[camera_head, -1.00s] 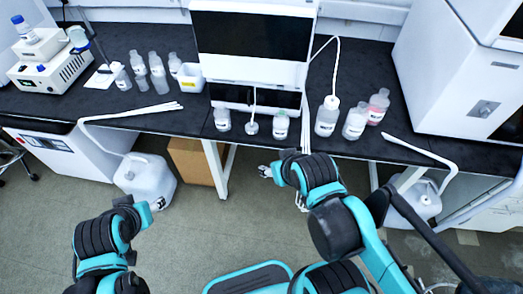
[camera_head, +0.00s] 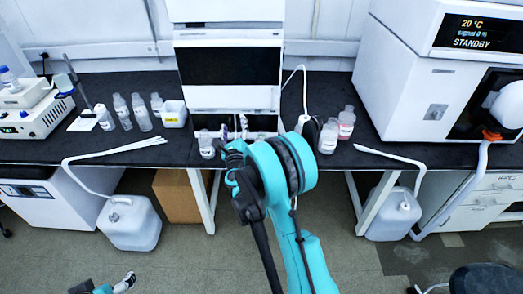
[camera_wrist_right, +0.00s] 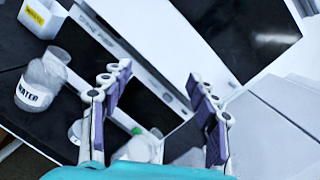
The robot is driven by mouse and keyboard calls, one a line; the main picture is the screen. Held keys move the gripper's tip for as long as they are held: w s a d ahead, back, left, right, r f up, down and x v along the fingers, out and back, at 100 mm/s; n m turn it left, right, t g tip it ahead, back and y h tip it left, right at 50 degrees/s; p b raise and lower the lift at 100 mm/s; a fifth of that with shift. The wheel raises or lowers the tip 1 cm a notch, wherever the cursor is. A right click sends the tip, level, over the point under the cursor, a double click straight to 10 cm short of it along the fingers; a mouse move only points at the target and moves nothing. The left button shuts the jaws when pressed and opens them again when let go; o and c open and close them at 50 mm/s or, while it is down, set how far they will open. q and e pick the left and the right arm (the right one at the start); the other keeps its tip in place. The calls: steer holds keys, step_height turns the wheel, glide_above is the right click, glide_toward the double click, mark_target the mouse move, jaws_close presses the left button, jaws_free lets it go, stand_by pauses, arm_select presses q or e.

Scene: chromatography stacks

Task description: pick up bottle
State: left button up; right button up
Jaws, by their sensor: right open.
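Several clear labelled bottles stand on the black bench. One bottle (camera_head: 206,146) is just left of my right gripper (camera_head: 235,127), in front of the central instrument. The right gripper is open, and nothing shows held between its fingers (camera_wrist_right: 158,78) in the right wrist view. There, a bottle labelled WATER (camera_wrist_right: 36,92) is left of the fingers, and a green-capped bottle (camera_wrist_right: 145,148) shows low between them, partly hidden. Two more bottles (camera_head: 328,138) (camera_head: 346,122) stand right of my arm. My left gripper (camera_head: 127,283) shows only slightly at the bottom left; its jaws are unclear.
The central instrument (camera_head: 230,62) rises behind the right gripper. A bottle group (camera_head: 141,112) and a yellow-labelled container (camera_head: 173,114) stand left. White tubes (camera_head: 115,150) lie along the bench's front edge. A large white machine (camera_head: 420,75) fills the right.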

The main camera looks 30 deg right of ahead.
mark_target(261, 140)
steer(key=d+f+m+g+h, duration=0.1)
steer(key=d+f+m, duration=0.1)
steer(key=f+m, duration=0.1)
steer(key=s+d+f+m+g+h, duration=0.1)
steer(key=d+f+m, duration=0.2)
steer(key=f, duration=0.3)
steer(key=s+d+f+m+g+h, duration=0.1)
steer(key=d+f+m+g+h, duration=0.1)
steer(key=d+f+m, duration=0.1)
steer(key=shift+s+f+m, duration=0.25)
steer(key=shift+f+m, duration=0.25)
steer(key=shift+f, duration=0.15)
steer(key=b+x, duration=0.1)
steer(key=x, duration=0.3)
steer(key=b+x, duration=0.1)
steer(key=x, duration=0.1)
steer(key=shift+s+d+r+b, duration=0.15)
steer(key=shift+d+b, duration=0.15)
steer(key=shift+d, duration=0.2)
steer(key=shift+w+d, duration=0.25)
steer(key=shift+w, duration=0.2)
steer(key=shift+r, duration=0.1)
steer(key=shift+c, duration=0.4)
jaws_close()
